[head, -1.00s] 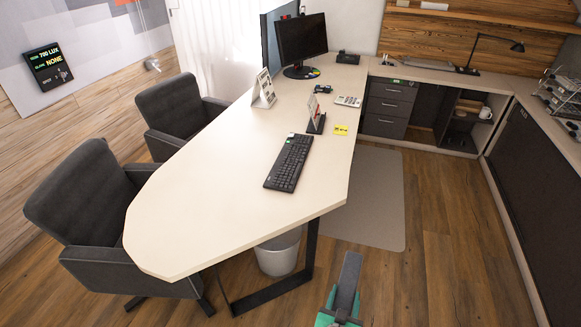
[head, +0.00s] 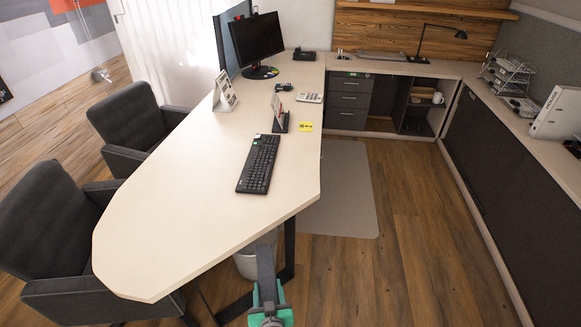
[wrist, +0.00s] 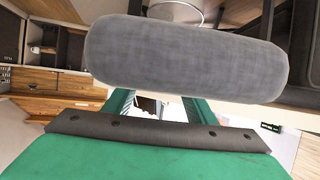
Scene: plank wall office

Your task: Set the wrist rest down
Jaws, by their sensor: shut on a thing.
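The wrist rest is a grey, rounded, cloth-covered bar (wrist: 185,58) that stretches across the upper part of the wrist view. My gripper (wrist: 158,106) has green fingers and is shut on it. In the head view my gripper (head: 268,298) is at the bottom centre, with the wrist rest (head: 265,262) seen nearly end-on above it. It is held in the air by the near right edge of the pale desk (head: 180,220), in front of the bin in the picture. The fingertip contact is hidden behind the bar.
On the desk are a black keyboard (head: 259,163), a yellow note (head: 305,126), a calculator (head: 309,97) and a monitor (head: 257,38). The desk's near half is bare. A bin (head: 247,262) stands under the desk. Two dark chairs (head: 40,225) are at the left. Floor at the right is clear.

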